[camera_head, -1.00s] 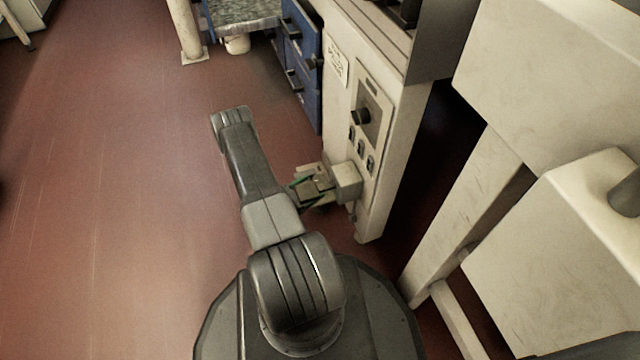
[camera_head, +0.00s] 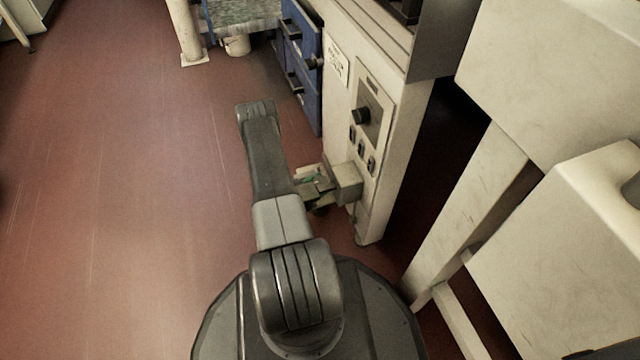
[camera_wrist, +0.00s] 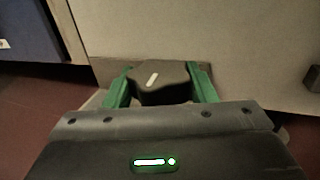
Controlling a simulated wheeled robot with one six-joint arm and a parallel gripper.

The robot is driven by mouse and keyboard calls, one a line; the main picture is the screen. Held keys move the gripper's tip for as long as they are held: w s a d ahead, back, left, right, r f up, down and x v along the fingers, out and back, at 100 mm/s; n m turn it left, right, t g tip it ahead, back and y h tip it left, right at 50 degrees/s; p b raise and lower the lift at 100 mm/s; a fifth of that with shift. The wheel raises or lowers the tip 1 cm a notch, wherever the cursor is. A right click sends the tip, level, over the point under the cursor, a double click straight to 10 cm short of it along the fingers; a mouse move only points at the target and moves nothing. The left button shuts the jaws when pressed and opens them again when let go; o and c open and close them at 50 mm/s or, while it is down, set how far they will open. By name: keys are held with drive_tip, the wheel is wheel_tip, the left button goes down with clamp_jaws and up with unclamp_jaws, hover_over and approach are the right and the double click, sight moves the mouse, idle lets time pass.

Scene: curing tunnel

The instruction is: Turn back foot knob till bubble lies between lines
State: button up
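A black knob (camera_wrist: 162,87) with a white mark on its top shows in the wrist view, close to a pale panel. The green fingers of my gripper (camera_wrist: 163,80) stand on its left and right sides, very near or touching it. I cannot tell whether they press on it. In the head view, small green and pale parts (camera_head: 311,178) show low beside the cabinet, partly behind my arm. The bubble and its lines cannot be made out in either view.
A pale cabinet (camera_head: 395,185) with a dial (camera_head: 361,115) and several switches stands right of my arm. Blue drawers (camera_head: 302,75) are behind it. Pale machine parts (camera_head: 560,220) crowd the right. The red floor (camera_head: 110,200) is clear on the left.

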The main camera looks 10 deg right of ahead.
drive_tip(key=shift+m+g, duration=0.3)
drive_tip(key=m+g+h, duration=0.1)
drive_tip(key=m+g, duration=0.1)
drive_tip(key=g, duration=0.1)
drive_tip(key=shift+g+h, duration=0.3)
drive_tip(key=shift+g, duration=0.1)
drive_tip(key=shift+m+g, duration=1.3)
drive_tip(key=shift+g, duration=0.6)
drive_tip(key=shift+m+g, duration=1.3)
drive_tip(key=shift+g, duration=0.6)
drive_tip(key=o, duration=1)
drive_tip(key=shift+a, duration=0.1)
drive_tip(key=w+a, duration=0.1)
drive_tip(key=a, duration=0.8)
drive_tip(key=w+a+p, duration=0.1)
drive_tip(key=a, duration=0.3)
drive_tip(key=shift+w+a, duration=0.2)
drive_tip(key=shift+w, duration=0.1)
